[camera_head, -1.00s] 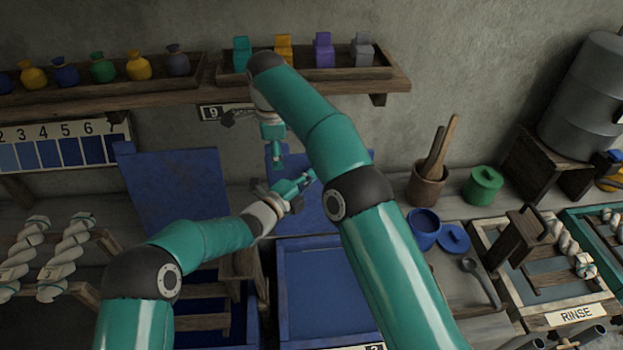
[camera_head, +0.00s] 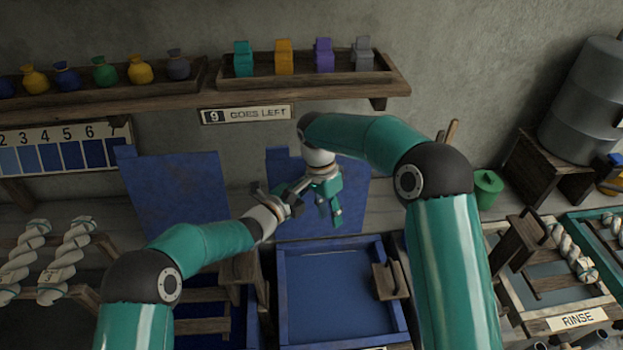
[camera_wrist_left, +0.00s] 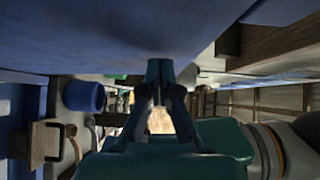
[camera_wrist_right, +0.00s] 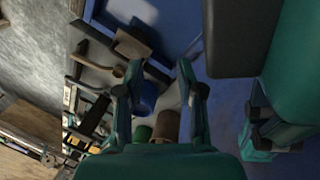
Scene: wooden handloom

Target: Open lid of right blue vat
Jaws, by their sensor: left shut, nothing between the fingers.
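The right blue vat (camera_head: 340,290) stands open at the middle front, its inside showing. Its blue lid (camera_head: 350,195) stands raised behind it, partly covered by my grippers. A second blue lid (camera_head: 175,195) stands up to its left. My left gripper (camera_head: 306,184) is in front of the right lid; its tips are partly hidden by my right gripper, and they show shut and empty in the left wrist view (camera_wrist_left: 160,72). My right gripper (camera_head: 329,218) points down in front of the lid, over the vat's back edge. Its fingers are apart and empty in the right wrist view (camera_wrist_right: 156,82).
A wooden block handle (camera_head: 390,279) sits at the vat's right side. A shelf (camera_head: 330,90) with coloured blocks runs above the lids. A green pot (camera_head: 487,188) and the rinse tray (camera_head: 575,318) are to the right. My two grippers are very close together.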

